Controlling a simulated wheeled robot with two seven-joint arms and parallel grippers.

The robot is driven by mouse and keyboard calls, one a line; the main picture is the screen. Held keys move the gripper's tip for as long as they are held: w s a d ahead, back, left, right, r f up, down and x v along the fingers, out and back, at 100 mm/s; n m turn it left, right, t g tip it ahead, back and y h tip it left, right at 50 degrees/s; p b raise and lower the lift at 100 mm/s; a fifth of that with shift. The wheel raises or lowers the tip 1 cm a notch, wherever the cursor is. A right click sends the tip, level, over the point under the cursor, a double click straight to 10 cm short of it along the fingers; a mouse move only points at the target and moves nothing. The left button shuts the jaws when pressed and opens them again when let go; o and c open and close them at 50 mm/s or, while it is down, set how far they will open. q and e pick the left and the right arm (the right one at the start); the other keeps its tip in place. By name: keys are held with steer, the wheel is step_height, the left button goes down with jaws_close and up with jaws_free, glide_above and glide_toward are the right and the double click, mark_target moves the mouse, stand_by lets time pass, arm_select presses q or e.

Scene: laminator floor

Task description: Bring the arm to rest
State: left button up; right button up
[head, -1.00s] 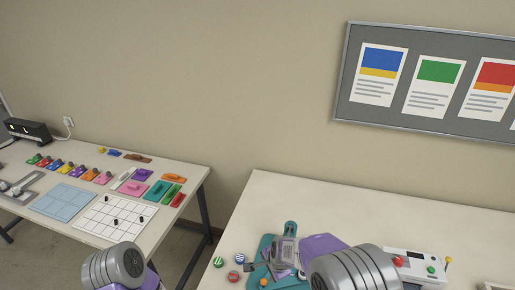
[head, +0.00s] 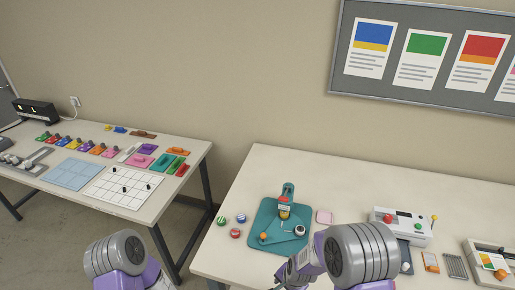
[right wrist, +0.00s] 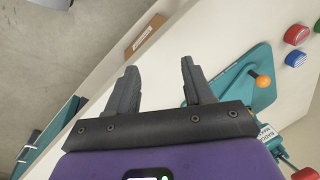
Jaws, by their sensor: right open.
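My right gripper (right wrist: 158,72) is open, with two dark fingers apart and nothing between them in the right wrist view. That view shows it over the table's edge, with grey floor beyond. In the head view my right arm comes in at the bottom, in front of the right table (head: 225,262). My left arm shows at the bottom left of the head view; its gripper is out of frame.
A teal board (head: 262,218) with an orange knob (head: 264,237) lies on the right table; the board also shows in the right wrist view (right wrist: 262,97). A white control box (head: 401,226) stands to its right. The left table (head: 190,158) holds coloured pieces and a white grid.

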steer(key=s+f+n+g+y+b, duration=0.1)
steer(key=s+f+n+b, duration=0.5)
steer(key=s+f, duration=1)
step_height(320, 180, down, 3)
steer(key=shift+s+d+r+n+g+y+b, duration=0.2)
steer(key=shift+s+d+n+g+y+b, duration=0.15)
steer(key=shift+y+b, duration=0.65)
